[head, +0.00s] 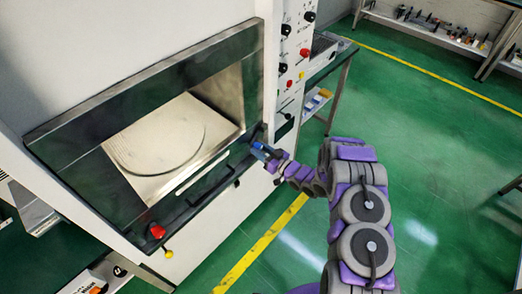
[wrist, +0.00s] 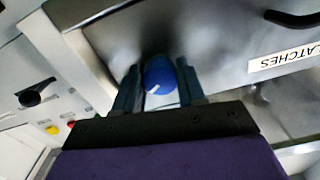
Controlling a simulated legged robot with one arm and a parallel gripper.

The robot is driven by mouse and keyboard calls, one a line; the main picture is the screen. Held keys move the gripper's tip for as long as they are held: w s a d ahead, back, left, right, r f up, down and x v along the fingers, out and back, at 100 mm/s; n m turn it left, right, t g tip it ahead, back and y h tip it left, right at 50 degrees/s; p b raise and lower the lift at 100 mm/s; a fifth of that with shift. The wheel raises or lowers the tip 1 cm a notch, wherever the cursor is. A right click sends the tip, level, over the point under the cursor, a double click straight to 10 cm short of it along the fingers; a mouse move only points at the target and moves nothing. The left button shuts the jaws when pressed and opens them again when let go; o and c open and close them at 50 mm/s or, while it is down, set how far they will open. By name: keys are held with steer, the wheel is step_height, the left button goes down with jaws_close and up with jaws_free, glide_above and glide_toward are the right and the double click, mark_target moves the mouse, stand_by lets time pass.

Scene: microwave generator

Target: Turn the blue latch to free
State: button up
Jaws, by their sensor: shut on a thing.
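The blue latch (wrist: 159,76) is a round blue knob with a white line on its face, seen between the two dark fingers of my gripper (wrist: 157,88) in the wrist view. The fingers are shut on it, one on each side. In the head view the latch (head: 257,145) is a small blue spot at the lower right corner of the microwave's front. My gripper (head: 266,153) reaches it there from the right, and hides part of it. The white line points down and to the left in the wrist view.
The microwave's window (head: 165,130) shows a round plate inside. A red knob (head: 157,231) and a yellow knob (head: 168,253) sit at its lower left. A "LATCHES" label (wrist: 284,62) is beside the latch. A control panel (head: 293,60) stands to the right. Green floor is clear at right.

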steer(key=shift+m, duration=0.3)
steer(key=m+p, duration=0.2)
steer(key=m, duration=0.1)
steer(key=shift+s+p, duration=0.1)
steer(key=shift+p, duration=0.25)
steer(key=m+p, duration=0.1)
steer(key=m, duration=0.3)
steer(key=shift+m+p, duration=0.3)
steer(key=shift+m, duration=0.1)
steer(key=m+p, duration=0.1)
steer(key=m, duration=0.8)
steer(key=shift+f, duration=0.1)
steer(key=shift+s+d+m, duration=0.1)
steer(key=shift+m, duration=0.3)
